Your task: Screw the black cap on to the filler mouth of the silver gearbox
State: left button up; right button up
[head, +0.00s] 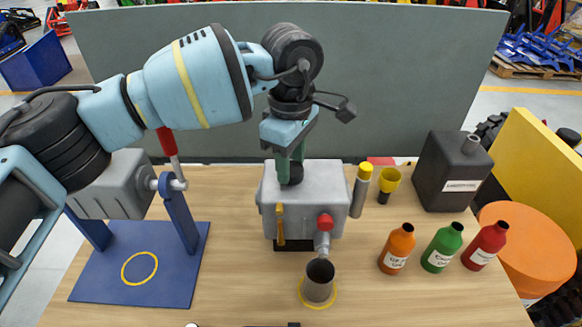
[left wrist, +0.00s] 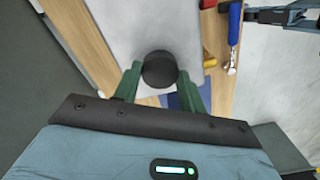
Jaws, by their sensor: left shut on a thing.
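The silver gearbox (head: 318,200) stands in the middle of the wooden bench. It has a yellow lever and a red-handled spout on its front. My left gripper (head: 290,168) points down over its top, with green fingers shut on the black cap (head: 291,176). The cap is at the gearbox's top face, left of centre. In the left wrist view the cap (left wrist: 159,70) shows between the fingertips (left wrist: 160,80), over the gearbox's grey top (left wrist: 130,25). The filler mouth is hidden, so I cannot tell whether the cap is seated on it. My right gripper is out of view.
A dark cup (head: 318,288) stands under the spout. Orange (head: 397,250), green (head: 441,250) and red (head: 484,248) bottles and a black can (head: 447,165) stand right. A blue stand (head: 180,265) holds a grey housing left. A grey panel (head: 400,80) closes off the back.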

pick_arm(q)
jog(key=m, duration=0.2)
jog(key=m+b, duration=0.1)
jog(key=shift+f+m, duration=0.2)
jog(key=shift+m, duration=0.5)
jog(key=shift+r, duration=0.2)
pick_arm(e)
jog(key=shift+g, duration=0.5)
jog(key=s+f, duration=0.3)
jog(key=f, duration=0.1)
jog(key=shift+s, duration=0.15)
pick_arm(q)
jog(key=m+b, duration=0.2)
jog(key=m, duration=0.2)
jog(key=shift+f, duration=0.2)
jog(key=m+b, duration=0.1)
jog(key=m, duration=0.3)
jog(key=shift+m+b, duration=0.3)
jog(key=shift+b, duration=0.05)
jog(key=shift+r+m, duration=0.25)
jog(key=shift+m, duration=0.55)
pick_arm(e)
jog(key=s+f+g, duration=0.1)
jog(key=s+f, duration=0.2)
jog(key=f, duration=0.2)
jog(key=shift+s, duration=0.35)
